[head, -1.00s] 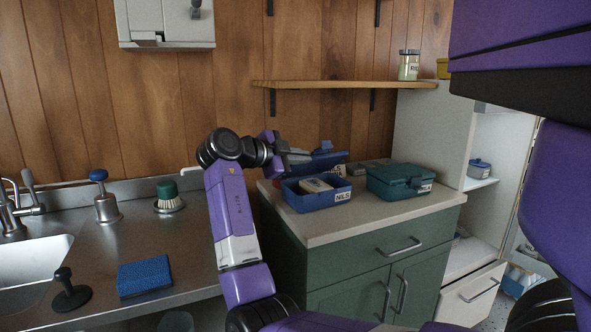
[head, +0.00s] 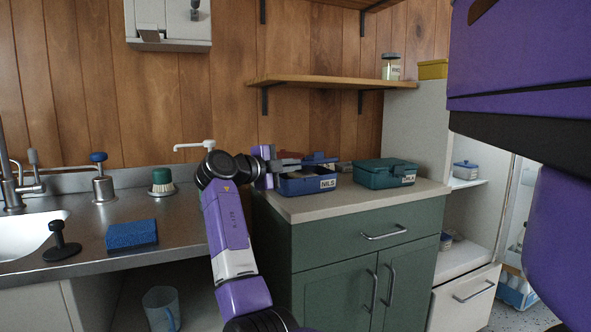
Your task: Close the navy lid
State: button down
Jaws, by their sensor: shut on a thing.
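The navy box labelled NILS (head: 305,187) stands on the worktop of the green cabinet, to the right of the sink counter. Its navy lid (head: 320,158) shows above the box's rear rim and stands open; its exact angle is hard to tell. My gripper (head: 288,163) is at the left end of the lid, above the box's left side. It is shut on the lid's edge; the fingertips are small and partly hidden here. The box's inside is mostly hidden from this low view.
A closed teal box (head: 384,175) stands to the right of the navy box. A wooden shelf (head: 330,82) with a jar (head: 391,67) and a yellow box (head: 433,69) hangs above.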

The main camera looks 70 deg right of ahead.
dwell(0.3)
jog(key=c, duration=1.6)
grip_release()
jog(key=f+p+v, duration=0.1)
jog(key=v, duration=0.6)
jog(key=shift+a+r, duration=0.4)
jog(key=shift+r, duration=0.1)
jog(key=shift+w, duration=0.15)
